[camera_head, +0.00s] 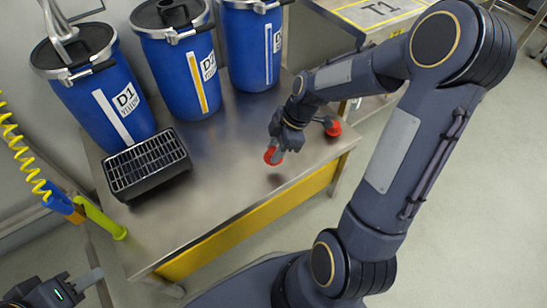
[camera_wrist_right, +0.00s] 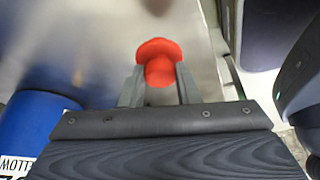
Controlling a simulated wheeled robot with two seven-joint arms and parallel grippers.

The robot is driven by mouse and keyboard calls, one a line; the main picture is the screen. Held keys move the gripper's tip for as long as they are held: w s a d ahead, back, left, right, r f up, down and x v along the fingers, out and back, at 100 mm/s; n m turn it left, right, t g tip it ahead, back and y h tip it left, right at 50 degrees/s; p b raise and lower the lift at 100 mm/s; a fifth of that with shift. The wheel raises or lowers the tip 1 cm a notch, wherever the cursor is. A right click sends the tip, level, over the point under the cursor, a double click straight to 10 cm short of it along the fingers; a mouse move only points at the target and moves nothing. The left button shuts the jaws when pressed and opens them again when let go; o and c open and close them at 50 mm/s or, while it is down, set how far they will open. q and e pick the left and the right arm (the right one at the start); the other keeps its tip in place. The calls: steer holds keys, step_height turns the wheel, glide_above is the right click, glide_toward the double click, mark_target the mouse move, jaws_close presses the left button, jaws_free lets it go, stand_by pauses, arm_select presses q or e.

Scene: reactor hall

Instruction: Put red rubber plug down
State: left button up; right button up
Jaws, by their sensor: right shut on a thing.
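A red rubber plug (camera_head: 273,156) is held at the tips of my right gripper (camera_head: 279,146), over the front part of the steel table. In the right wrist view the plug (camera_wrist_right: 159,66) sits between the two fingers of the right gripper (camera_wrist_right: 159,88), its wide flange facing away from the palm. The plug looks a little above the table top, with a shadow below it; the exact gap is hard to tell. My left gripper (camera_head: 76,286) is at the lower left, off the table; its finger gap does not show clearly.
The steel table (camera_head: 225,165) has bare room in its middle and front. A second red item (camera_head: 333,127) lies near its right edge. A black wire-topped tray (camera_head: 147,164) is at the left. Blue drums (camera_head: 178,72) stand along the back. A yellow hose (camera_head: 22,155) hangs at the left.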

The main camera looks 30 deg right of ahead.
steer(key=shift+w+f, duration=0.2)
steer(key=shift+f, duration=0.1)
steer(key=shift+w+a+f+b, duration=0.15)
steer(key=shift+f+b, duration=0.25)
steer(key=shift+f, duration=0.45)
steer(key=shift+w+d+f+b, duration=0.1)
steer(key=shift+f+b, duration=0.3)
steer(key=shift+f, duration=0.45)
steer(key=shift+f, duration=0.15)
steer(key=o, duration=1)
steer(key=shift+c, duration=0.2)
